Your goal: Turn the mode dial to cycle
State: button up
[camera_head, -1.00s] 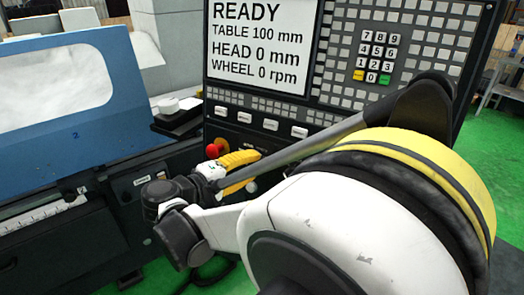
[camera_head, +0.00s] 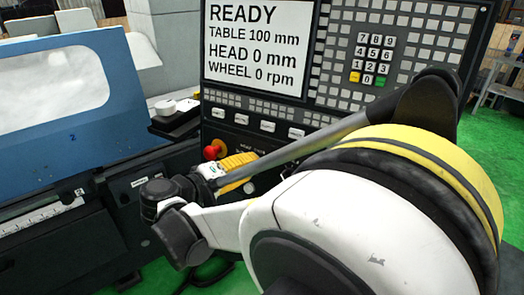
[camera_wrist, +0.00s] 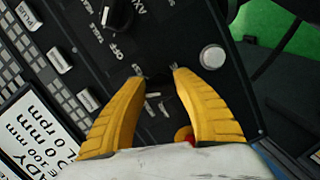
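In the wrist view, my gripper (camera_wrist: 159,75) has its two yellow fingers apart over the dark control panel. A small dark knob (camera_wrist: 154,88) shows between the fingertips; whether they touch it is unclear. Light label marks lie just below it, too small to read, so I cannot tell for sure that it is the mode dial. Another black dial (camera_wrist: 117,14) sits above, with lettering beside it. In the head view, my gripper (camera_head: 240,168) is side-on at the lower panel, and its fingertips and the knob are hidden or too small to make out.
A red stop button (camera_head: 211,152) is close beside the gripper; it is partly hidden in the wrist view (camera_wrist: 183,133). A round white button (camera_wrist: 212,57) is right of the fingertips. The screen (camera_head: 256,45) reads READY, table 100 mm, head 0 mm, wheel 0 rpm.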

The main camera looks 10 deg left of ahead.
jog(key=o, duration=0.4)
jog(key=shift+w, duration=0.1)
jog(key=v, duration=1.2)
